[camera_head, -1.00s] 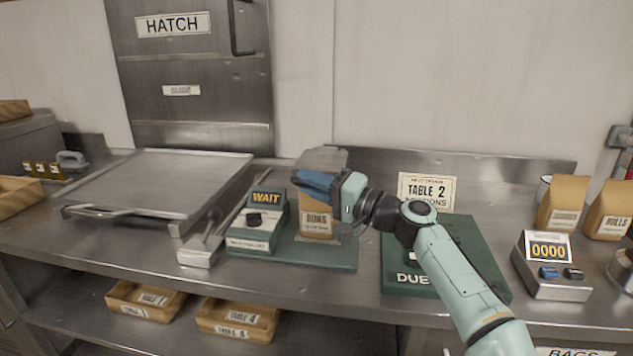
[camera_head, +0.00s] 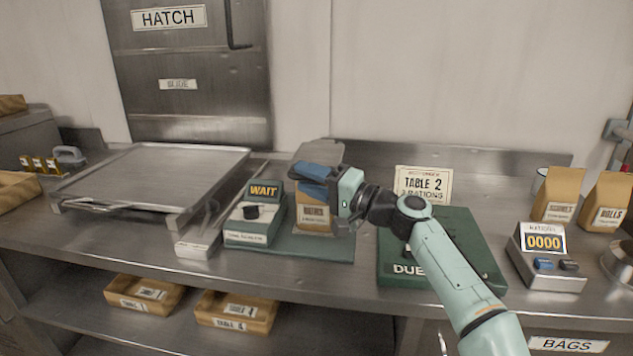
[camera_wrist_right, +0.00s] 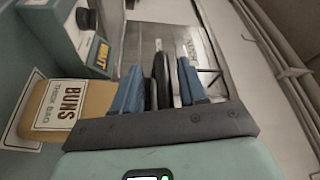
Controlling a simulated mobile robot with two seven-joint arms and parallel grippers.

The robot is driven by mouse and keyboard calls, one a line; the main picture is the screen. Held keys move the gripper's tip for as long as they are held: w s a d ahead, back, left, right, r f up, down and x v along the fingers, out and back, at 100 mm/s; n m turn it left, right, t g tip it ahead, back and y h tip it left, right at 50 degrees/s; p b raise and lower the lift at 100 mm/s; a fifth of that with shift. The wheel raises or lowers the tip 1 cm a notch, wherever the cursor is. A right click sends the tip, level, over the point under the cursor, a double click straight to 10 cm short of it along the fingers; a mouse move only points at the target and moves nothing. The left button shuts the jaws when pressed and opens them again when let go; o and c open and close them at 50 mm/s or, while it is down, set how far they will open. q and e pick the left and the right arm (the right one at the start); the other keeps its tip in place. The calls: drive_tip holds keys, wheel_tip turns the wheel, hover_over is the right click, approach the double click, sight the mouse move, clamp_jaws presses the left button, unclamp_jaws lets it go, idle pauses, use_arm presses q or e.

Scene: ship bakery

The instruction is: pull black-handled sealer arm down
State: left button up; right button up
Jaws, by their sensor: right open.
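The sealer has a green base (camera_head: 330,247) with a WAIT box (camera_head: 250,224) at its left. A brown paper bag (camera_head: 312,219) stands upright on it; the wrist view shows its BUNS label (camera_wrist_right: 57,104). My right gripper (camera_head: 316,180) is in front of the bag's top, its two blue fingers apart. In the right wrist view the black handle (camera_wrist_right: 162,78) of the sealer arm lies between the open fingers, with gaps at its sides. In the head view the gripper hides the handle; a grey plate (camera_head: 322,152) shows behind. My left gripper is out of view.
A green board (camera_head: 385,268) and a TABLE 2 sign (camera_head: 423,184) stand right of the sealer. A counter box reading 0000 (camera_head: 546,262) and paper bags (camera_head: 559,198) are farther right. A metal tray (camera_head: 150,172) is at left.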

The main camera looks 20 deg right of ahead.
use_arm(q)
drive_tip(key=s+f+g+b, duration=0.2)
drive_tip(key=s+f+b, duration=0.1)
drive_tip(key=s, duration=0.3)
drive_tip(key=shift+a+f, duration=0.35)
use_arm(e)
drive_tip(key=v, duration=1.3)
drive_tip(key=shift+d, duration=0.15)
drive_tip(key=shift+f, duration=0.1)
